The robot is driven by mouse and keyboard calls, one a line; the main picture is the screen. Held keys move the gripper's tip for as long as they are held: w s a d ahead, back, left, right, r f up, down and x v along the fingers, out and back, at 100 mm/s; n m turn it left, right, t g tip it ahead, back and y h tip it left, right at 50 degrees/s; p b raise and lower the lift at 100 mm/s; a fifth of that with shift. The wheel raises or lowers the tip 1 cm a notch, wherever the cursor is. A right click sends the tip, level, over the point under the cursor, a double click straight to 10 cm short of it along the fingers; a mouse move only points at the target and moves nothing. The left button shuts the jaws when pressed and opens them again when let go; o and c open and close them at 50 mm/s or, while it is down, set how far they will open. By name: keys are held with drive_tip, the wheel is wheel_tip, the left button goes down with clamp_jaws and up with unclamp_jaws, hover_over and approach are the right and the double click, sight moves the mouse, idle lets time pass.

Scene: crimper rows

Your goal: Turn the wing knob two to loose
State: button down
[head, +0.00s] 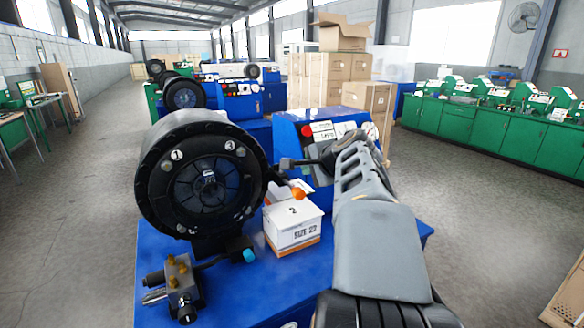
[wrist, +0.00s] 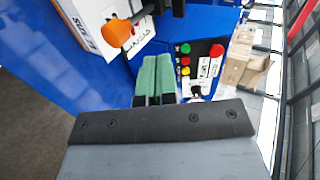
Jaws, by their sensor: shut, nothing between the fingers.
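My gripper (wrist: 155,64) shows in the wrist view with its two green fingers shut together and nothing between them. It points toward the blue machine, between an orange ball knob (wrist: 117,33) and a panel of coloured buttons (wrist: 200,65), apart from both in the picture. In the head view the orange knob (head: 298,194) is on a dark lever just right of the black round crimper head (head: 205,185). Marks 1 and 3 show on the crimper's face. I cannot make out a wing knob marked two. My arm hides part of the machine behind it.
A white box (head: 293,228) marked 2 and SIZE 22 stands on the blue machine top (head: 225,300). A valve block (head: 178,285) with yellow knobs and a blue-tipped lever (head: 249,256) sit below the crimper head.

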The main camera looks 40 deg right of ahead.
drive_tip(key=x, duration=0.3)
drive_tip(key=p+x, duration=0.1)
drive_tip(key=x, duration=0.2)
drive_tip(key=d+x, duration=0.1)
drive_tip(key=x, duration=0.2)
drive_tip(key=shift+w+r, duration=0.15)
drive_tip(key=shift+w, duration=0.1)
drive_tip(key=shift+w+d+p, duration=0.15)
drive_tip(key=shift+w+p, duration=0.5)
drive_tip(key=shift+w, duration=0.45)
drive_tip(key=shift+w+d+p, duration=0.1)
drive_tip(key=shift+w+p, duration=0.2)
drive_tip(key=shift+w, duration=0.65)
